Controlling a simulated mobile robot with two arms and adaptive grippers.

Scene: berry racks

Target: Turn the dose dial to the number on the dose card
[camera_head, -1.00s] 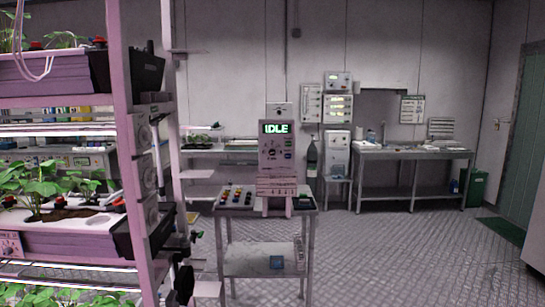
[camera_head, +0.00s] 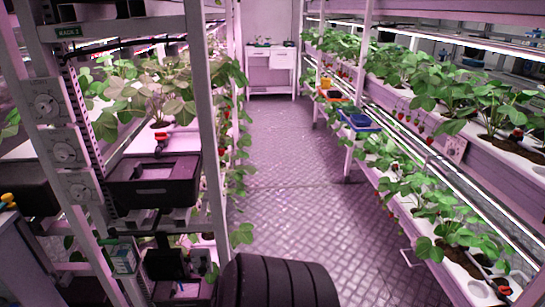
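Neither of my grippers shows in this view.
A black ribbed shape (camera_head: 275,282) fills the bottom centre. The right rack (camera_head: 455,147) holds strawberry plants. The aisle floor (camera_head: 290,180) between is clear.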

